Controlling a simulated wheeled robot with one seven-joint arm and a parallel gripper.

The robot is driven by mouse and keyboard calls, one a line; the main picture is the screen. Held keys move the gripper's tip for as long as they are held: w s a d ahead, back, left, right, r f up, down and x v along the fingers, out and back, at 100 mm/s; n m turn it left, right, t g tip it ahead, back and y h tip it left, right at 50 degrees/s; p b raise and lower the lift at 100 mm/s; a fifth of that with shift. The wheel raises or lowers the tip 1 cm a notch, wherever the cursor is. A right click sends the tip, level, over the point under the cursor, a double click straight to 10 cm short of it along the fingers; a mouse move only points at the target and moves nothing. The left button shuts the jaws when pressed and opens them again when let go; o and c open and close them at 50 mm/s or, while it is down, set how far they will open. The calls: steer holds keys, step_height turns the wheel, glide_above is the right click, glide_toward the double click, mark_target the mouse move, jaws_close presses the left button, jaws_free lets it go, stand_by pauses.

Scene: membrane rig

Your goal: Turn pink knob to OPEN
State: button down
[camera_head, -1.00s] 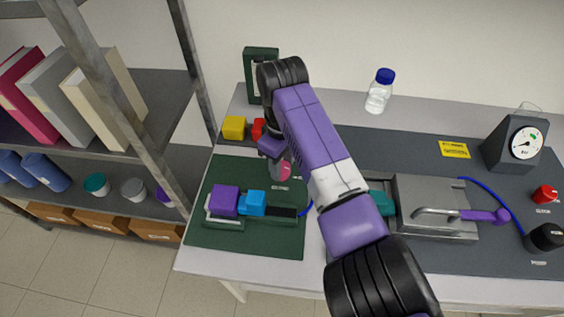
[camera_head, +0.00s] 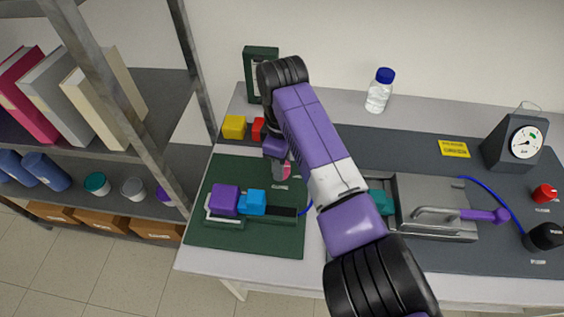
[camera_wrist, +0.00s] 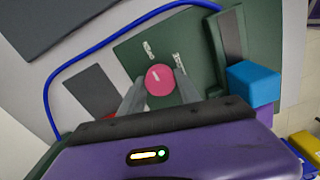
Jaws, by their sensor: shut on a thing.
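The pink knob (camera_wrist: 160,79) is a round disc with a pale line on its face, on the dark green board (camera_wrist: 128,57). In the wrist view it sits between the two grey fingers of my gripper (camera_wrist: 160,88), which are shut on it. Two small white labels (camera_wrist: 149,49) lie beside the knob; their words are too small to read. In the head view my gripper (camera_head: 281,166) points down at the green board, and the knob (camera_head: 287,174) is mostly hidden behind it.
A purple block (camera_head: 224,199) and a blue block (camera_head: 256,202) sit on the green board. A blue hose (camera_wrist: 92,48) curves past the knob. Yellow (camera_head: 234,127) and red (camera_head: 259,128) blocks stand behind. A metal press (camera_head: 437,205) with a purple handle is at right.

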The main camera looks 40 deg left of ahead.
steer(key=c, duration=0.9)
jaws_free()
steer(key=shift+r, duration=0.1)
steer(key=shift+o, duration=0.2)
steer(key=shift+r+b, duration=0.65)
steer(key=shift+r, duration=3.25)
